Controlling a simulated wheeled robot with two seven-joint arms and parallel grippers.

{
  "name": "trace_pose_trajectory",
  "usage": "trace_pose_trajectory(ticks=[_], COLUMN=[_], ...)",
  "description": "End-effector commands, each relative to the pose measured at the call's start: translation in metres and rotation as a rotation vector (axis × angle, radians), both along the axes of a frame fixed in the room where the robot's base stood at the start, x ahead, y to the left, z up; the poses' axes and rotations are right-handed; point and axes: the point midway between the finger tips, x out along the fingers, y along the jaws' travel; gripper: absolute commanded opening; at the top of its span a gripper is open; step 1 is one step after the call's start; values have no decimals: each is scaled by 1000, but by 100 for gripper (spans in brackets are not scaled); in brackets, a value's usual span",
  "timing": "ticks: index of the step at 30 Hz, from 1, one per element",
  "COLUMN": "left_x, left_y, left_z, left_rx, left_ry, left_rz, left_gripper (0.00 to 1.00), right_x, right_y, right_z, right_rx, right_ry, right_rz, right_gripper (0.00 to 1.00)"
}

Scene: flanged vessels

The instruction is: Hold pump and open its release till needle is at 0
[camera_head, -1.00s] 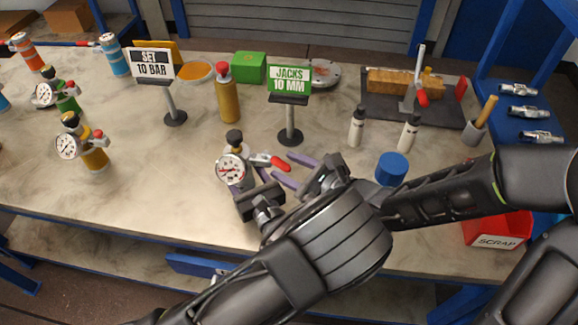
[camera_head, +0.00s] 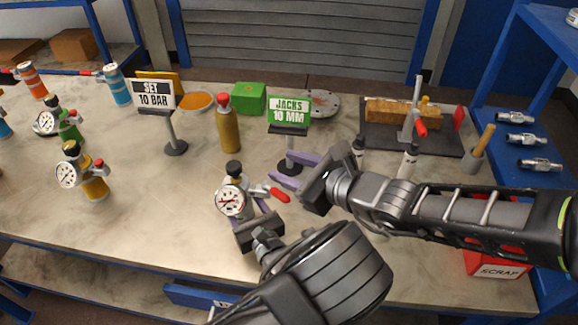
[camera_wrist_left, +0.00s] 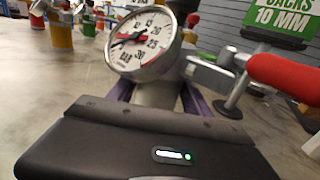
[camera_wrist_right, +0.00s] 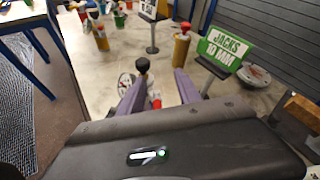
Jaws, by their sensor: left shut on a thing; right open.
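The pump (camera_head: 240,184) stands at the front middle of the table, with a black knob on top, a round white gauge (camera_head: 231,200) and a red-handled lever (camera_head: 278,194) at its right. My left gripper (camera_head: 250,212) is shut on the pump's body, a purple finger on each side. In the left wrist view the gauge (camera_wrist_left: 143,42) faces me, its needle pointing left and slightly down, off the numbers 15 to 30. The red lever grip (camera_wrist_left: 285,77) sticks out right. My right gripper (camera_head: 284,168) is open and empty, beyond and above the lever, apart from it.
A green JACKS 10 MM sign (camera_head: 289,112) stands close behind my right gripper. A red SCRAP bin (camera_head: 498,268) is at right.

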Motion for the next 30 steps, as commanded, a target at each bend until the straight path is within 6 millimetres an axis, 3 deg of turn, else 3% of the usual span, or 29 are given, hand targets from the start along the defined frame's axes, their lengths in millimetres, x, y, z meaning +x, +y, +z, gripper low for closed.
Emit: trace_pose_trajectory(ticks=[8,14,20,24,30], left_x=[0,0,0,0,0], left_y=[1,1,1,1,1], left_z=[0,0,0,0,0], left_rx=[0,0,0,0,0], left_ry=[0,0,0,0,0], left_rz=[1,1,1,1,1], left_gripper=[0,0,0,0,0], right_x=[-1,-7,-29,-55,-89], right_y=[1,17,51,75,92], right_z=[1,10,26,32,25], right_rx=[-4,-58,-202,-346,-582], right_ry=[-7,-95,-320,-535,-839], right_rz=[8,110,366,611,975], right_gripper=[40,40,40,40,40])
